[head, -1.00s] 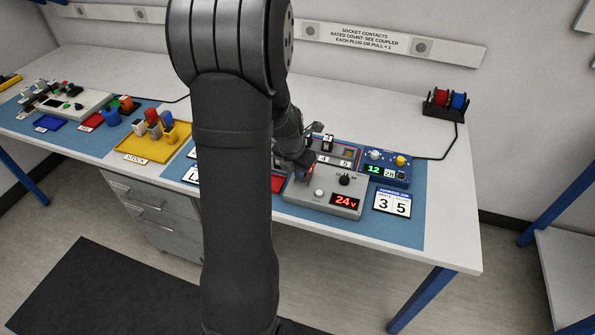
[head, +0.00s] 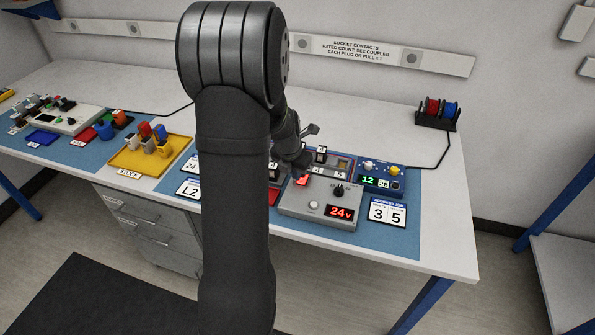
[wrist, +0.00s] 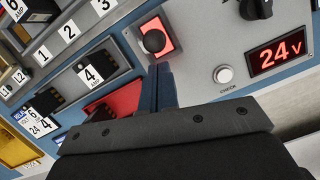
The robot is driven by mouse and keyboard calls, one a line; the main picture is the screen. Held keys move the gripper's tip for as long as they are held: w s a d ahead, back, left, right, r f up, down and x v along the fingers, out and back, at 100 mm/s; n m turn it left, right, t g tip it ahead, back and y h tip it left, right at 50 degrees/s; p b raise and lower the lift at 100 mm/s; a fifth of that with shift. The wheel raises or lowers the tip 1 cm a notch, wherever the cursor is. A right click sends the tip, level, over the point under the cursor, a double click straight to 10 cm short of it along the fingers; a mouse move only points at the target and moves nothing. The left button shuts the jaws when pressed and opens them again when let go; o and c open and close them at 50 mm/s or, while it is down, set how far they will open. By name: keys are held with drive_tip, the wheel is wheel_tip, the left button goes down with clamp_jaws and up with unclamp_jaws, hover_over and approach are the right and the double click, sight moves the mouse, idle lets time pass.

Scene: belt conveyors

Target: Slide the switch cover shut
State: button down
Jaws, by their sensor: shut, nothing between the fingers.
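A grey control box (head: 292,207) stands on the blue mat, with a red 24V display (head: 340,212). In the wrist view, a black round knob (wrist: 153,41) sits in a red-lit square (wrist: 168,30) on the same box. I cannot clearly make out a separate sliding switch cover. My gripper (wrist: 160,72) is shut and empty, its fingertips just below the red-lit square in that view; I cannot tell whether they touch the box.
A white CHECK button (wrist: 223,74) and a black rotary knob (wrist: 255,8) are on the box. A red tray (wrist: 120,98) lies left of the fingers. A yellow stock tray (head: 150,160) is farther left.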

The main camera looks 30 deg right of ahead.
drive_tip(key=a, duration=0.1)
drive_tip(key=s+a+r, duration=0.1)
drive_tip(key=shift+s+a, duration=0.3)
drive_tip(key=shift+a, duration=0.05)
drive_tip(key=v, duration=0.9)
drive_tip(key=shift+f, duration=0.1)
drive_tip(key=x, duration=0.8)
drive_tip(key=shift+s+f, duration=0.1)
drive_tip(key=shift+f, duration=0.15)
drive_tip(key=shift+w+d+f, duration=0.35)
drive_tip(key=shift+w+d, duration=0.05)
drive_tip(key=shift+d, duration=0.2)
drive_tip(key=shift+w+d+f, duration=0.35)
drive_tip(key=shift+d+f, duration=0.05)
drive_tip(key=shift+d, duration=0.15)
drive_tip(key=shift+w+d, duration=0.4)
drive_tip(key=shift+d, duration=0.35)
